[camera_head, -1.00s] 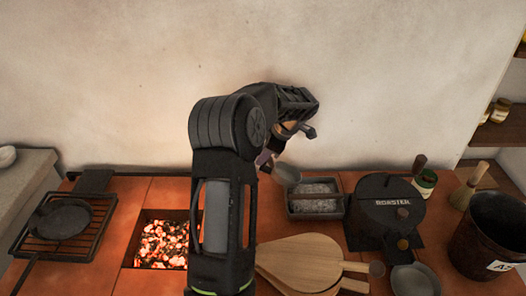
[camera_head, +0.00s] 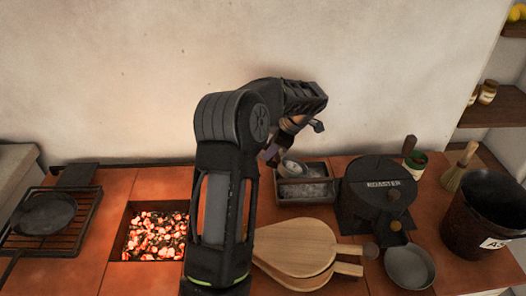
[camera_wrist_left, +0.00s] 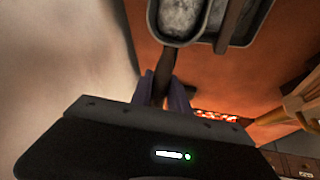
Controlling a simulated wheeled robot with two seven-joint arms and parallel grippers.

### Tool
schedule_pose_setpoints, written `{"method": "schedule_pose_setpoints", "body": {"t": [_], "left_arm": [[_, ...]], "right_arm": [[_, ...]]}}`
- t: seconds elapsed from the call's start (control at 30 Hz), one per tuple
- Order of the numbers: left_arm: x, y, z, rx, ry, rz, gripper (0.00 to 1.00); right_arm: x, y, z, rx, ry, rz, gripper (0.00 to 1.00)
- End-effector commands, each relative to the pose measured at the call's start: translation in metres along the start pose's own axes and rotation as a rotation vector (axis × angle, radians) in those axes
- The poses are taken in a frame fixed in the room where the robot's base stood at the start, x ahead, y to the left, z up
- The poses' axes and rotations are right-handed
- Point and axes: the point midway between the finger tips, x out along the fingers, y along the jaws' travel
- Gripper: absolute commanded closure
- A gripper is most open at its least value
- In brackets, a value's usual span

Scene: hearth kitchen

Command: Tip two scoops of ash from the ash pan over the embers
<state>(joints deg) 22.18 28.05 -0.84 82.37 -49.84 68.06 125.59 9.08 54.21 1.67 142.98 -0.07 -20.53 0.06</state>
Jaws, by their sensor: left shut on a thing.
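The ash pan (camera_head: 304,201) is a grey rectangular tray on the tiled hearth, with grey ash inside. My left gripper (camera_head: 270,153) is shut on the handle of a small scoop (camera_head: 290,169), whose bowl is at the left part of the pan. In the left wrist view the fingers (camera_wrist_left: 174,97) grip the dark handle, and the scoop bowl (camera_wrist_left: 180,20) shows mottled grey ash inside. Whether the bowl touches the pan's ash is unclear. The embers (camera_head: 155,236) glow orange in a square pit left of my arm, with grey pieces among them. My right gripper is out of view.
A black roaster (camera_head: 380,185) stands just right of the pan. Wooden bellows (camera_head: 295,248) lie in front of it. A small pan (camera_head: 410,267), a dark bucket (camera_head: 485,215) and a brush (camera_head: 458,168) are at the right. A grill with a skillet (camera_head: 45,214) is left of the embers.

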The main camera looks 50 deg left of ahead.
Motion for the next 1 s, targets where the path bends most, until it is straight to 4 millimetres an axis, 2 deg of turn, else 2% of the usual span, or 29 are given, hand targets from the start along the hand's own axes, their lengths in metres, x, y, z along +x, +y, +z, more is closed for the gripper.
{"method": "schedule_pose_setpoints", "body": {"t": [0.13, 0.4, 0.8, 1.0], "left_arm": [[-0.003, 0.002, 0.010, 0.000, -0.001, 0.001, 1.00], [-0.007, 0.002, 0.017, -0.001, 0.000, 0.001, 1.00], [-0.008, 0.003, 0.017, -0.002, -0.003, 0.001, 1.00], [-0.018, 0.004, 0.010, -0.014, -0.050, 0.002, 1.00]], "right_arm": [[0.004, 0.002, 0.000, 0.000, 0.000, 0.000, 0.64], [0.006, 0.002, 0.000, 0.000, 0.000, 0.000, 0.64], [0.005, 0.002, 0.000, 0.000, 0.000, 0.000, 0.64], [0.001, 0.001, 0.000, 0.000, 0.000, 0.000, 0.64]]}}
